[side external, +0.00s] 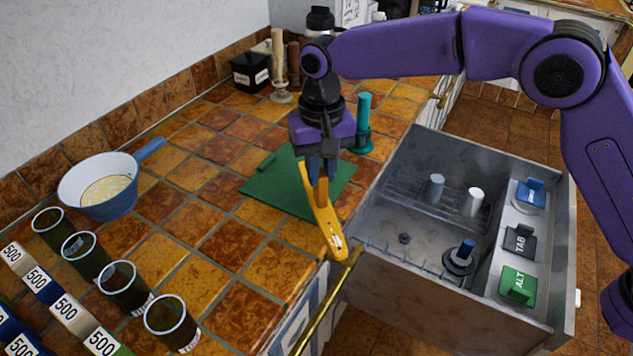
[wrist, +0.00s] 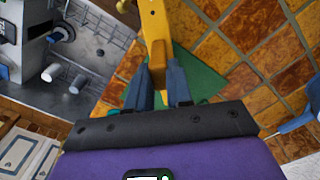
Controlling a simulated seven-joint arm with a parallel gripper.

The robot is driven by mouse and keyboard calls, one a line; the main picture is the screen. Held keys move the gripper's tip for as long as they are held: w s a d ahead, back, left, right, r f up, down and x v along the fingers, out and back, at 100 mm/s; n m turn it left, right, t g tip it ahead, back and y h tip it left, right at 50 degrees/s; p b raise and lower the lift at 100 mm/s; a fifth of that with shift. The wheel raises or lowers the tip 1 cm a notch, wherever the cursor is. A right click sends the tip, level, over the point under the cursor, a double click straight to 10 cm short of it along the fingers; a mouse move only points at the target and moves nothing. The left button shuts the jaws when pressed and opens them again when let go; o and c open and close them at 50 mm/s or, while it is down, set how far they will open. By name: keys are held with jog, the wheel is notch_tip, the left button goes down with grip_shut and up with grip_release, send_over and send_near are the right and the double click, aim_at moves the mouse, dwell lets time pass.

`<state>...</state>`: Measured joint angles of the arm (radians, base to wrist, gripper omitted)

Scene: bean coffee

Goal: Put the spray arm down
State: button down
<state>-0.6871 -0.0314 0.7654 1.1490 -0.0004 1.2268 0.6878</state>
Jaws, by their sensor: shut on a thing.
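The yellow spray arm (side external: 327,225) is a long bar, held in my gripper (side external: 322,172) above the green mat (side external: 271,192). Its lower end reaches toward the counter's front edge, beside the grey dishwasher-like bin. In the wrist view the spray arm (wrist: 155,30) runs up from between my gripper's fingers (wrist: 160,85). My gripper is shut on it. The green mat (wrist: 200,75) also shows behind the fingers there. I cannot tell how far the spray arm is above the counter.
The open grey bin (side external: 400,270) with pegs and labelled blocks stands at the right. A teal post (side external: 363,125) stands behind the mat.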

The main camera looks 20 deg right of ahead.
jog(key=shift+w+a+f, duration=0.3)
jog(key=shift+w+f, duration=0.05)
jog(key=shift+f, duration=1.7)
jog(key=shift+f, duration=0.1)
jog(key=c, duration=1)
grip_release()
notch_tip(320, 180, up, 11)
jog(key=shift+f, duration=0.1)
jog(key=shift+r, duration=0.7)
